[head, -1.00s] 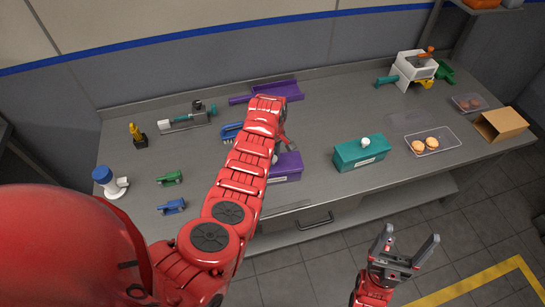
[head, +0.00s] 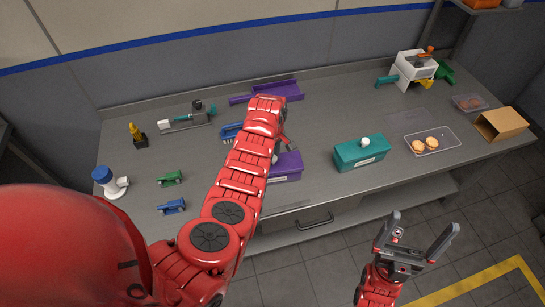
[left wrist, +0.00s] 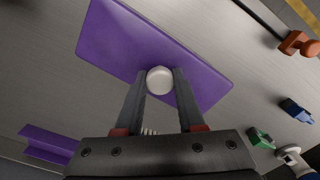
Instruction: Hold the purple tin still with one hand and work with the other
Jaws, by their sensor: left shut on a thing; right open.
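The purple tin (head: 287,169) stands on the steel bench near its front edge, partly hidden behind my left arm in the head view. In the left wrist view the purple tin (left wrist: 120,40) has a round white knob (left wrist: 160,80) on its lid. My left gripper (left wrist: 160,88) is shut on that knob, one finger on each side. In the head view my left gripper (head: 279,152) is mostly covered by its own wrist. My right gripper (head: 418,239) is open and empty, in front of the bench above the floor.
A teal tin (head: 360,153) with a white knob stands right of the purple tin. A clear tray (head: 445,133) with round biscuits and a cardboard box (head: 500,124) lie further right. A purple scoop-like tray (head: 290,90) lies behind. Small clamps (head: 171,206) sit at the left.

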